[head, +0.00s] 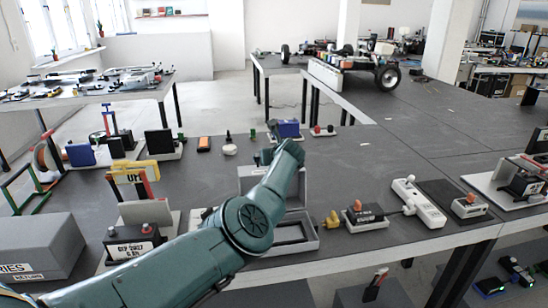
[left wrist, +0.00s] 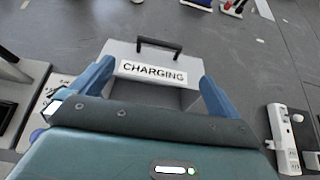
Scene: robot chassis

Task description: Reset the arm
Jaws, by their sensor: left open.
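My left arm comes in from the lower left in the head view and reaches over the near part of the dark table (head: 400,150). Its end (head: 284,152) is above an open grey box; the fingers are not clearly seen there. In the left wrist view my left gripper (left wrist: 156,70) has two blue fingers spread wide apart, with nothing held between them. The grey box with a CHARGING label (left wrist: 152,72) and a dark handle lies below and between the fingers. In the head view my arm partly hides this grey box (head: 302,243). My right gripper is in neither view.
A battery-like block (head: 362,212), a white power strip (head: 418,203) and a large grey box (head: 38,246) stand near the front. Yellow clamp-like parts (head: 134,170) are left of the arm. A wheeled chassis (head: 350,58) stands at the back. The table's right middle is mostly clear.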

